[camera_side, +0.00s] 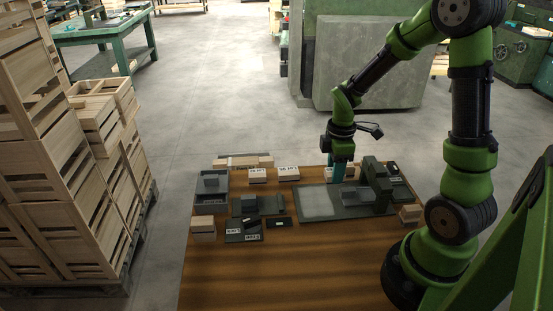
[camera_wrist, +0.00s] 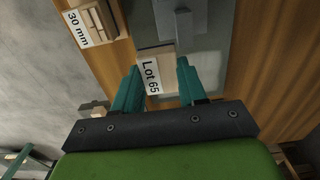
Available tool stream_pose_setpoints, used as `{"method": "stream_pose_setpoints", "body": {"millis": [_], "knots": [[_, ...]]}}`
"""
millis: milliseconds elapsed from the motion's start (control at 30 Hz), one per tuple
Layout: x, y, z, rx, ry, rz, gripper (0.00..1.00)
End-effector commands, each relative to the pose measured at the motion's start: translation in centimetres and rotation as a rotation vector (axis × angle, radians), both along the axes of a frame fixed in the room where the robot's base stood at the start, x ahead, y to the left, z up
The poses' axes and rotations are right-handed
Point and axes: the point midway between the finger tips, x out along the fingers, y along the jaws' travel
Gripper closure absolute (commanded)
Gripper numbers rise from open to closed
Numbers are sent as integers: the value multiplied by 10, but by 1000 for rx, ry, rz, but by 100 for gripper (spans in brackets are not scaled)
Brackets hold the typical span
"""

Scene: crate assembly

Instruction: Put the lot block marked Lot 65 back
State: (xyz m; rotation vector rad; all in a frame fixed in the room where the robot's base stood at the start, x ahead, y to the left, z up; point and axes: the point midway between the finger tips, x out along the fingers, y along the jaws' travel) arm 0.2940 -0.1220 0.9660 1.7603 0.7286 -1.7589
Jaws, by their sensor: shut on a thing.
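The lot block (camera_wrist: 157,72) is a pale wooden block with a white label reading "Lot 65". In the wrist view it sits between the two teal fingers of my gripper (camera_wrist: 158,65), which is shut on it. In the side view my gripper (camera_side: 338,172) points down near the back of the wooden table, just left of a dark grey upright fixture (camera_side: 376,182). The block is mostly hidden there by the fingers. I cannot tell whether it touches the surface below.
A grey plate with a pale square (camera_side: 320,202) lies in front of my gripper. Labelled wooden blocks (camera_side: 288,173) stand along the back edge; a "30 mm" label (camera_wrist: 77,29) shows in the wrist view. A grey tray (camera_side: 211,200) is at left. The table's front (camera_side: 290,275) is clear.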

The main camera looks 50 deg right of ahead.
Motion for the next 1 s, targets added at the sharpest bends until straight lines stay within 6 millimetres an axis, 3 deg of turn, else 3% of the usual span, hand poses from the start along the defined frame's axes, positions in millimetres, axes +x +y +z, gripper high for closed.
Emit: {"method": "stream_pose_setpoints", "body": {"millis": [200, 333, 467, 700, 1000], "knots": [[51, -21, -6, 0, 1, 1, 92], [68, -28, -7, 0, 1, 0, 92], [73, -30, -11, 1, 2, 0, 92], [72, -29, -41, 1, 4, 0, 92], [72, -30, -43, 1, 1, -1, 92]]}}
